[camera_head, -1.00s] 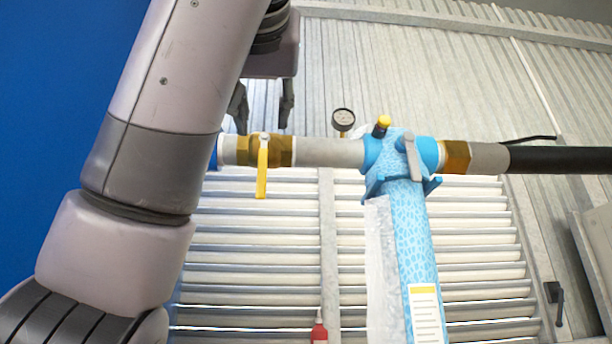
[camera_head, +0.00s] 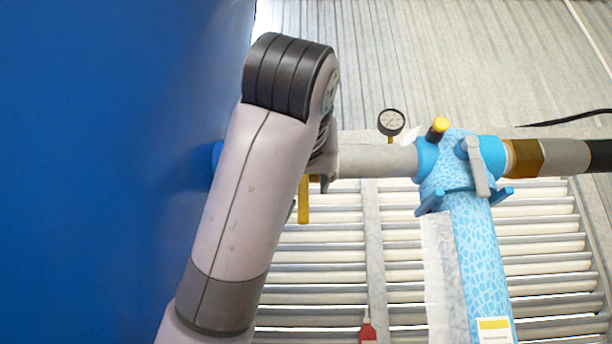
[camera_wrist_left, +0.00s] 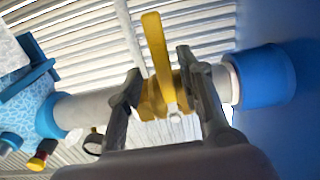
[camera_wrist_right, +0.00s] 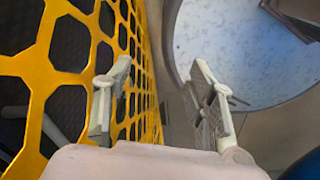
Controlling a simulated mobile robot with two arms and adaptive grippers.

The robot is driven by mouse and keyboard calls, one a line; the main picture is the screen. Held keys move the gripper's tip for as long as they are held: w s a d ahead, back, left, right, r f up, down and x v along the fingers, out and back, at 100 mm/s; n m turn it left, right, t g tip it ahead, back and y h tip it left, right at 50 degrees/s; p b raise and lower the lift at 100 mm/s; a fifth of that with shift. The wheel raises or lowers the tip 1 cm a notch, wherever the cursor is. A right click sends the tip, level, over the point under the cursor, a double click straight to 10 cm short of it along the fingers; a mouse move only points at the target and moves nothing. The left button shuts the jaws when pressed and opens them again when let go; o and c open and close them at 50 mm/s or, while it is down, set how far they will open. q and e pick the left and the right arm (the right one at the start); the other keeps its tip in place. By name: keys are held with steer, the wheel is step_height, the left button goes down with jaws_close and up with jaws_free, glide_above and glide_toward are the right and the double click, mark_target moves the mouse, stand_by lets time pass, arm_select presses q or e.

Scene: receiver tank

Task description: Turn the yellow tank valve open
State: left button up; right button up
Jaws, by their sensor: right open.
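The yellow valve handle (camera_head: 304,200) hangs down from the white pipe in the head view, its upper part hidden behind my left arm. In the left wrist view the yellow handle (camera_wrist_left: 158,50) stands between the fingers of my left gripper (camera_wrist_left: 159,64). The fingers are apart, one on each side of the brass valve body (camera_wrist_left: 150,101). Whether either finger touches it I cannot tell. In the head view my left gripper is mostly hidden behind my arm. My right gripper (camera_wrist_right: 160,72) is open and empty in the right wrist view.
A large blue tank (camera_head: 110,130) fills the left. A gauge (camera_head: 391,122) and a blue fitting with a grey lever (camera_head: 474,165) are right of the valve. A yellow perforated panel (camera_wrist_right: 45,80) is close beside my right gripper.

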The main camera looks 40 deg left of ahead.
arm_select(q)
steer(key=shift+s+a, duration=0.15)
steer(key=shift+s, duration=0.3)
steer(key=c, duration=0.3)
steer(key=shift+s+r, duration=0.1)
steer(key=shift+s, duration=0.1)
steer(key=shift+c, duration=0.7)
steer(key=shift+w+d, duration=0.2)
steer(key=shift+c, duration=1.3)
jaws_close()
arm_select(e)
steer(key=shift+w+a, duration=0.35)
steer(key=shift+a, duration=0.15)
